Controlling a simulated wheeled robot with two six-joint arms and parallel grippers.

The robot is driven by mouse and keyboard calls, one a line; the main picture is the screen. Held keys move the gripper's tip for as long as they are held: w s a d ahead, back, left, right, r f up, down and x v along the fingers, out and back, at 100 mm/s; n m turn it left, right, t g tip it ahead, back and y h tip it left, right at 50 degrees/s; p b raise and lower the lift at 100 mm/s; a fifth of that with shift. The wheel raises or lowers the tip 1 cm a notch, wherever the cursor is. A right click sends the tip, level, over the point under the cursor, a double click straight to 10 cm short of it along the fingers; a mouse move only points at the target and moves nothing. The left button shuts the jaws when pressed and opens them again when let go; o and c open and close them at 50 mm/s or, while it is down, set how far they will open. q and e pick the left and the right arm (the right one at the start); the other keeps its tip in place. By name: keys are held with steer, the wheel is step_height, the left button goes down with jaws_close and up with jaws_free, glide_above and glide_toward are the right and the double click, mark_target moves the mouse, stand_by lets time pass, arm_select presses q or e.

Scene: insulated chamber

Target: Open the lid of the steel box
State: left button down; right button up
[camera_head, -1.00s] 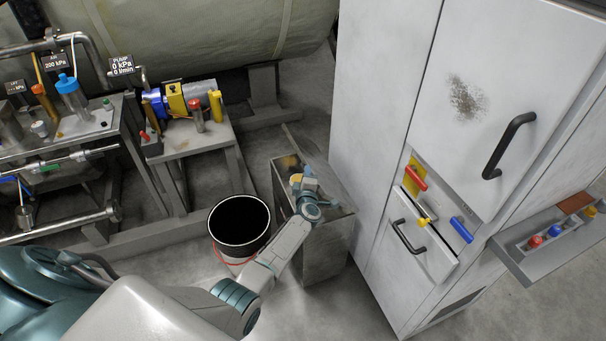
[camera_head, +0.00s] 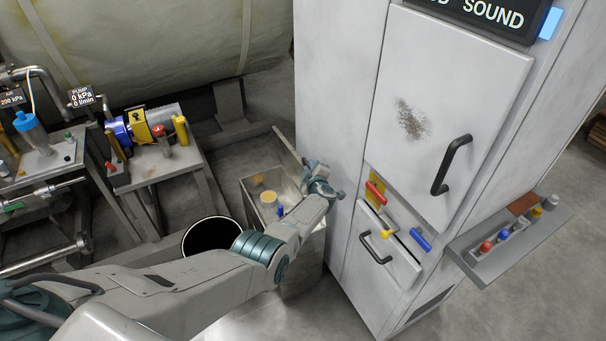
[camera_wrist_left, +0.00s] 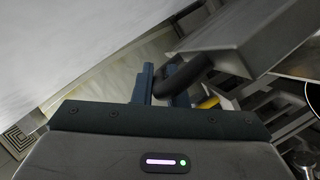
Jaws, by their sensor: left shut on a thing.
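The steel box (camera_head: 248,190) stands on the floor left of the white cabinet, its top open. Its lid (camera_head: 287,146) is raised and seen nearly edge-on, close to the cabinet side. Inside the box are a round tan-topped thing (camera_head: 268,197) and a small blue thing (camera_head: 280,210). My left gripper (camera_head: 315,172) is at the raised lid, its arm crossing in front of the box. In the left wrist view my left gripper (camera_wrist_left: 162,88) is shut on a dark curved handle (camera_wrist_left: 188,72) joined to a grey metal slab (camera_wrist_left: 250,42), apparently the lid. My right gripper is out of view.
The white cabinet (camera_head: 342,120) rises close to the right of my gripper. A dark-mouthed bucket (camera_head: 212,236) stands left of the box, partly behind my arm. A pump bench (camera_head: 160,165) is farther left. A grey shelf (camera_head: 510,240) juts from the cabinet's right side.

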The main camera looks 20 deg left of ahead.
arm_select(q)
steer(key=shift+w+d+r, duration=0.15)
steer(key=shift+w+d, duration=0.3)
steer(key=shift+w, duration=0.1)
steer(key=c, duration=1.5)
jaws_free()
steer(key=shift+o, duration=0.2)
steer(key=shift+s+d, duration=0.15)
steer(key=shift+s, duration=0.05)
steer(key=p+v, duration=0.4)
steer(key=v, duration=0.1)
steer(key=shift+r+p, duration=0.2)
steer(key=shift+p, duration=0.1)
steer(key=shift+p+v, duration=0.7)
steer(key=shift+v, duration=1.9)
